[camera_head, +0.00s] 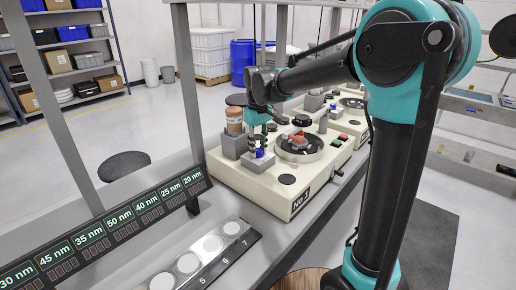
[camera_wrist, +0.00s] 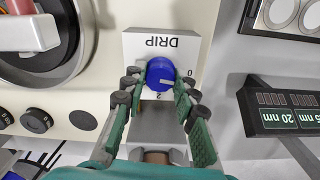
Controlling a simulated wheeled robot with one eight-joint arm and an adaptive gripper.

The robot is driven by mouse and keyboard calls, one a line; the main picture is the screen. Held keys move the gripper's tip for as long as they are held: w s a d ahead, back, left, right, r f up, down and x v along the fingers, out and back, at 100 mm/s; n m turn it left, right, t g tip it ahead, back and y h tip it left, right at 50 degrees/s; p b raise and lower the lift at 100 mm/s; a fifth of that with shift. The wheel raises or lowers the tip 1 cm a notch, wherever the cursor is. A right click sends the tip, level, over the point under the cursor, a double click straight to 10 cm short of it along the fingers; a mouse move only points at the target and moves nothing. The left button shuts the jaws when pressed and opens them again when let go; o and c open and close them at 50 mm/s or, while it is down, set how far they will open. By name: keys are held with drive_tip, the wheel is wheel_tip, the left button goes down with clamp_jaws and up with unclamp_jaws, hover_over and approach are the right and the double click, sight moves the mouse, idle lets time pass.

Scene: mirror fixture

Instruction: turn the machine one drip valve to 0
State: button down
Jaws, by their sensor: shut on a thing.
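The machine marked No 1 (camera_head: 230,183) is a cream box on the bench in the head view. Its drip valve is a round blue knob (camera_wrist: 158,70) on a grey block marked DRIP (camera_wrist: 190,47), upside down in the wrist view. A 0 shows right of the knob and a 2 below it. A pale pointer line on the knob points right and slightly down, between these marks. My gripper (camera_wrist: 160,84) is shut on the blue knob, one finger on each side. The knob also shows small below my gripper in the head view (camera_head: 259,153).
A jar with a brownish-orange body (camera_head: 234,122) stands beside the drip block. A round plate (camera_head: 312,150) lies to its right. In front are a rack of pale discs (camera_head: 210,243) and a panel of nm labels (camera_head: 90,238). Another machine stands behind.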

sight(258, 150)
drive_tip(key=shift+n, duration=0.8)
drive_tip(key=c, duration=1.2)
unclamp_jaws()
drive_tip(key=shift+r, duration=0.1)
wheel_tip(258, 150, up, 12)
drive_tip(key=shift+f, duration=0.1)
drive_tip(key=shift+s, duration=0.15)
